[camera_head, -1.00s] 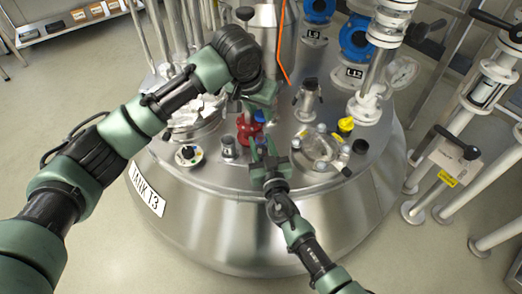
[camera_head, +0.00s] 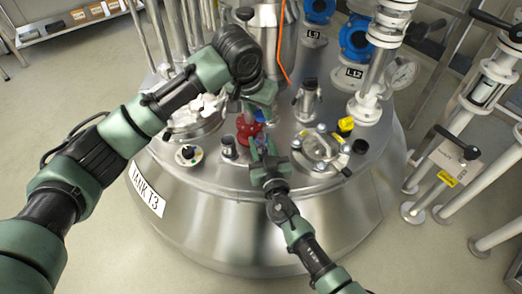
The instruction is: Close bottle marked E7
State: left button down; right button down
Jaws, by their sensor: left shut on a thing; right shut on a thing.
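My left gripper (camera_head: 257,108) is over the lid of the steel tank, pointing down, shut on a small blue piece, apparently a cap (camera_head: 261,116). My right gripper (camera_head: 266,154) is just below it in the picture, shut on a small, mostly hidden object with a blue patch, apparently the bottle (camera_head: 271,147). No E7 marking is readable. The blue cap is close above the bottle; whether they touch cannot be told.
The steel tank (camera_head: 225,225) carries a round sight port (camera_head: 321,163), a yellow item (camera_head: 346,124), a steel valve (camera_head: 307,97) and a crumpled white cloth (camera_head: 190,113). White pipework stands at right.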

pick_arm(q)
jog(key=shift+f, duration=0.1)
dwell(0.3)
send_over(263, 136)
jog(key=s+a, duration=0.1)
jog(key=s, duration=0.1)
jog(key=shift+w+f, duration=0.15)
jog(key=shift+f, duration=2.25)
jog(key=shift+f, duration=0.9)
jog(key=shift+f, duration=0.55)
jog(key=m+h, duration=0.1)
jog(key=m, duration=0.2)
jog(key=m+g+h, duration=0.1)
jog(key=m, duration=0.2)
jog(key=shift+w+a+g, duration=0.15)
jog(key=shift+w+g, duration=0.05)
jog(key=shift+g, duration=0.1)
